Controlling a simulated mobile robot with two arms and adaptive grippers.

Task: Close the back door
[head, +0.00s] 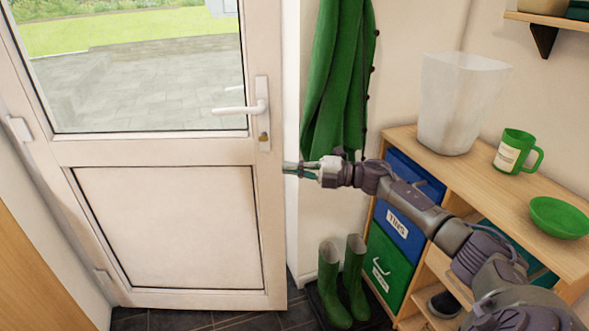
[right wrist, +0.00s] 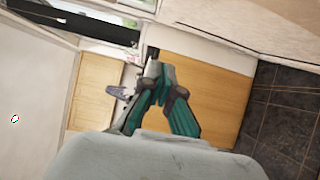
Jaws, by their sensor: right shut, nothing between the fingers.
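The back door (head: 165,160) is white, with a glass pane above and a plain panel below. Its hinges are on the left, and its lever handle (head: 240,109) and brass lock are on the right edge. The door seems to stand ajar into the room, its right edge apart from the white frame (head: 292,200); the exact gap is hard to judge. My right gripper (head: 287,167) is shut and empty, its fingertips at the door's right edge below the handle. Whether they touch is unclear. Its teal fingers show in the right wrist view (right wrist: 158,78). My left gripper is out of view.
A green coat (head: 338,80) hangs right of the door, above green boots (head: 329,285) on a dark tray. A wooden shelf unit (head: 484,180) at the right bears a clear bin (head: 460,105), a green mug (head: 514,152) and a green bowl (head: 559,217). Dark floor tiles (head: 185,320) lie below the door.

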